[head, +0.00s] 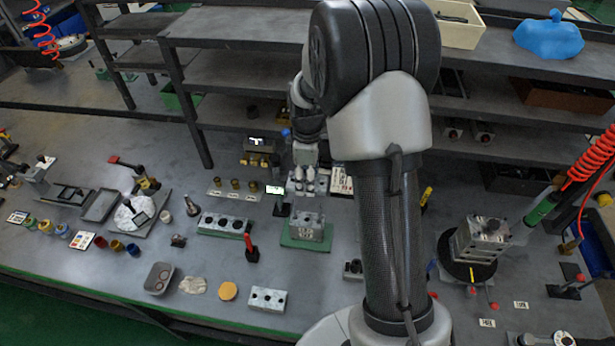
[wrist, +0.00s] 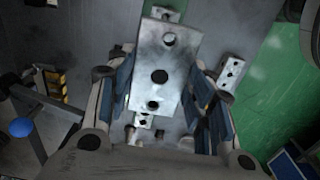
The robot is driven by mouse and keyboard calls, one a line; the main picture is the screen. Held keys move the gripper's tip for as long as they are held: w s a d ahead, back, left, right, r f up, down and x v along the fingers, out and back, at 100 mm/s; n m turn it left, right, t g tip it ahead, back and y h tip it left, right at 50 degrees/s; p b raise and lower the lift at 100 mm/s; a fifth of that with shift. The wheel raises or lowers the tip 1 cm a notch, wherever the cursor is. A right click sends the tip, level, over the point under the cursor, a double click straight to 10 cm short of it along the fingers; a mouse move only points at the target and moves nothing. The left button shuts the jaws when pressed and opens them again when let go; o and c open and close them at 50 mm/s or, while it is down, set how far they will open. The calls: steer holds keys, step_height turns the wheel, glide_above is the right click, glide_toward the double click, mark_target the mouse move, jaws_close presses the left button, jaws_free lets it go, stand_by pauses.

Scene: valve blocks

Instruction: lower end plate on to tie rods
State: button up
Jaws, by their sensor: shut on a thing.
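My gripper (wrist: 162,100) is shut on a grey metal end plate (wrist: 182,72), with blue pads against its two long sides. The plate shows a line of round holes, the middle one dark. Behind it in the wrist view, parts of lighter metal pieces with holes (wrist: 230,74) show past its edges; the plate hides the rest. In the head view my gripper (head: 305,178) hangs behind a metal block stack (head: 303,228) standing on a green base (head: 292,242). The tie rods cannot be made out clearly, and I cannot tell whether the plate touches anything.
A holed block (head: 222,224) and a red-handled tool (head: 251,249) stand left of the stack. Another holed plate (head: 268,299) lies near the front edge. A dark shelf (head: 235,68) stands behind. A turntable with a block (head: 482,240) is at right.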

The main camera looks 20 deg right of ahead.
steer(key=shift+f+b, duration=1.75)
steer(key=shift+f, duration=1.05)
steer(key=shift+f+b, duration=1.85)
steer(key=shift+f, duration=1.05)
steer(key=shift+f, duration=0.1)
